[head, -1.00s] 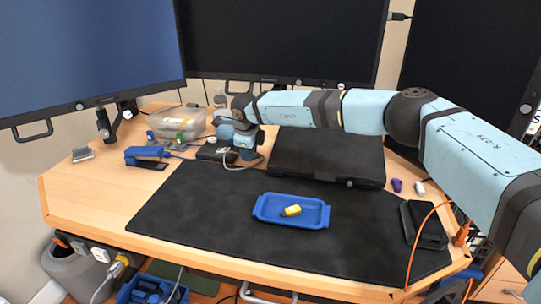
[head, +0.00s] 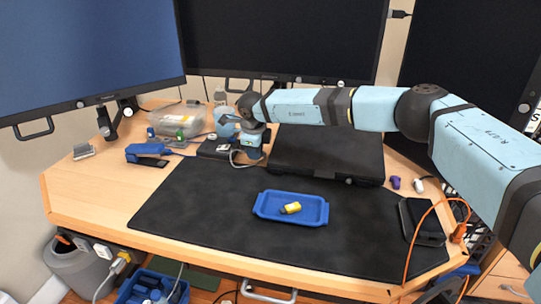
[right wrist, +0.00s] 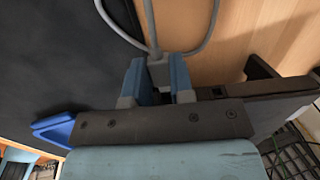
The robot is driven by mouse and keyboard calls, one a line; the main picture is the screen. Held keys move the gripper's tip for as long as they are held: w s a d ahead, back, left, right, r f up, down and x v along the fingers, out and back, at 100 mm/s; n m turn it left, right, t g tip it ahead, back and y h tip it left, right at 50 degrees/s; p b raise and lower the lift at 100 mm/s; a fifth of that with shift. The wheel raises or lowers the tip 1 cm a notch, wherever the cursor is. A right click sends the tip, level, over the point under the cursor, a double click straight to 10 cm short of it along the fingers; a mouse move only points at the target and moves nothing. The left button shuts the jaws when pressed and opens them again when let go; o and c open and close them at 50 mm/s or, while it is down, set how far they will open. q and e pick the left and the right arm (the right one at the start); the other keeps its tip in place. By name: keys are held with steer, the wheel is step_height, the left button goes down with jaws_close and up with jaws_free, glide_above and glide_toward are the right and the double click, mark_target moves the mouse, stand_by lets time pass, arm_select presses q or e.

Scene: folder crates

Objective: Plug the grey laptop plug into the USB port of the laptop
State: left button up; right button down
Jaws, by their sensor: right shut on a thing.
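The black laptop (head: 325,150) sits at the back of the desk, behind the dark mat. My right gripper (head: 252,150) is at its left side. In the right wrist view my right gripper (right wrist: 158,84) is shut on the grey laptop plug (right wrist: 158,70), whose grey cable (right wrist: 152,25) loops away. The edge of the laptop (right wrist: 265,103) lies just right of the fingers there, with a small dark opening near its corner. The plug's front end is hidden by the gripper, so I cannot tell whether it touches the laptop. My left gripper is out of view.
A blue tray (head: 268,213) with a yellow piece (head: 291,208) lies on the mat (head: 185,215). A black box (head: 216,149), a blue device (head: 147,151) and a clear container (head: 178,122) stand left of my gripper. Monitors stand behind. The mat's left part is clear.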

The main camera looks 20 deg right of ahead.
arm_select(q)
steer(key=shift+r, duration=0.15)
arm_select(e)
steer(key=shift+s+d, duration=0.1)
steer(key=shift+d, duration=0.1)
steer(key=shift+s+d+p, duration=0.6)
steer(key=shift+d+p, duration=0.05)
steer(key=shift+d, duration=0.2)
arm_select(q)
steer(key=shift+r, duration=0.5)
arm_select(e)
steer(key=c, duration=0.9)
jaws_free()
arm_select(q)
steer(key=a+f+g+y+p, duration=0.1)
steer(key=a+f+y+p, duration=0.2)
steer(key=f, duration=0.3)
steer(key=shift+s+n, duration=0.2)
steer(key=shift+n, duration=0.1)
arm_select(e)
steer(key=v, duration=1.3)
steer(key=shift+r, duration=0.4)
